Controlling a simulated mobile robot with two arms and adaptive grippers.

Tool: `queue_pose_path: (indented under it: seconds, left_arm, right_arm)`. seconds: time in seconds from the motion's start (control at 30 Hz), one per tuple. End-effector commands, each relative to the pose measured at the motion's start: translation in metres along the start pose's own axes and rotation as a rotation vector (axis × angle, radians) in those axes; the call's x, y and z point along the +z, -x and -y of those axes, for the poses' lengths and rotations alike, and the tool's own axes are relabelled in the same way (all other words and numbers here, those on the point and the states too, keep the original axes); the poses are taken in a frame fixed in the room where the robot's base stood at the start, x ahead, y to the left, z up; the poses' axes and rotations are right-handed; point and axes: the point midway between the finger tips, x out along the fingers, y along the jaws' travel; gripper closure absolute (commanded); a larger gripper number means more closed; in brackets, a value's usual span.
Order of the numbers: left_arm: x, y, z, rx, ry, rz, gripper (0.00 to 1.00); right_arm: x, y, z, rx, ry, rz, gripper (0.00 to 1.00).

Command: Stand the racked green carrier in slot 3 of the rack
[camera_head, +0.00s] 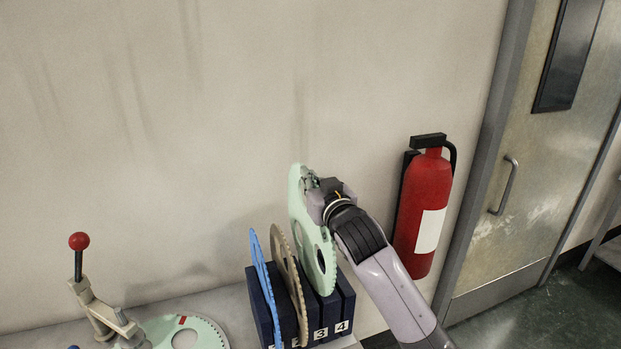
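A pale green toothed carrier (296,205) with round holes is upright over the right part of the dark blue rack (345,296). Its lower edge overlaps the rack near the 3 label; I cannot tell how deep it sits in a slot. My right gripper (318,192) is at the carrier's upper right side and appears shut on it; its fingertips are partly hidden. A blue carrier (262,278) and a tan carrier (289,272) stand in the rack to the left. The labels 3 and 4 are readable on the front. My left gripper is not in view.
Another green carrier (210,334) with a red mark lies flat on the light bench (235,300) at lower left. Beside it is a lever press (95,305) with a red knob. A fire extinguisher (424,205) hangs on the wall right of my arm, near a door (540,150).

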Motion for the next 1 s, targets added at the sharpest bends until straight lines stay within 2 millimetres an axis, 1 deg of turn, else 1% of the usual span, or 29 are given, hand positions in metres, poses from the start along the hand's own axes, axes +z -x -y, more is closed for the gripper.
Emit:
queue_pose_path:
  seconds: [0.07,1.0]
  left_arm:
    - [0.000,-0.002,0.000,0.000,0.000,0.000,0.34]
    - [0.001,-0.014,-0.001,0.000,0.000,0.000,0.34]
  right_arm:
    - [-0.002,0.000,0.000,-0.001,0.000,-0.009,1.00]
    - [0.020,0.000,0.000,-0.001,0.000,-0.009,1.00]
